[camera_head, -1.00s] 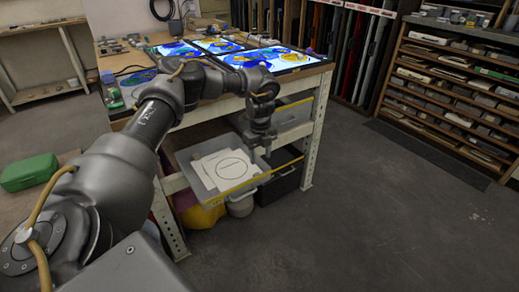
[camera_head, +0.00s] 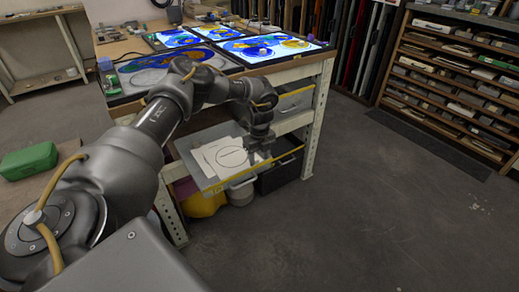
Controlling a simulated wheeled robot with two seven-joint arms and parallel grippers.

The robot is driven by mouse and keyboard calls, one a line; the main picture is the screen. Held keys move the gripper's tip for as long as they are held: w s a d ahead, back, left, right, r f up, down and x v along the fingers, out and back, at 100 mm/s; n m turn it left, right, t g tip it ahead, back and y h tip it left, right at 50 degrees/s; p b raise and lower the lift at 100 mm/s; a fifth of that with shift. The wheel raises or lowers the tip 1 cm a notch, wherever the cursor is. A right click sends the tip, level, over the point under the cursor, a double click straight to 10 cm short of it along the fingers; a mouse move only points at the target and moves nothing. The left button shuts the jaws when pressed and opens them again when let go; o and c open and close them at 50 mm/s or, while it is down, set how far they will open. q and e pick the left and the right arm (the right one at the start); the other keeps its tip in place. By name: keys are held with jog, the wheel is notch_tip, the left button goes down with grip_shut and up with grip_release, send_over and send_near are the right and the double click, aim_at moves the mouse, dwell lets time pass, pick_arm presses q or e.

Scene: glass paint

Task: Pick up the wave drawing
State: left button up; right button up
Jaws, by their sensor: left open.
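White sheets of paper lie in a shallow grey tray or drawer (camera_head: 192,168) under the bench top. The top sheet (camera_head: 230,157) carries a dark round outline with a line inside it. I cannot make out a wave, so I cannot tell which sheet is the wave drawing. My left gripper (camera_head: 261,156) points down at the right side of the sheets, close to the top sheet's right edge. It is open, and no sheet shows between its fingers. Whether it touches the paper is unclear. My right gripper is not in view.
The bench top above holds lit panels (camera_head: 268,47) with blue and yellow glass pieces. A white bench leg (camera_head: 318,118) stands right of the tray. A black bin (camera_head: 280,176) and a yellow object (camera_head: 205,203) sit below. The floor at right is clear.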

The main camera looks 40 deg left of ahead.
pick_arm(q)
jog(key=shift+f, duration=1.5)
jog(key=shift+c, duration=0.4)
grip_shut()
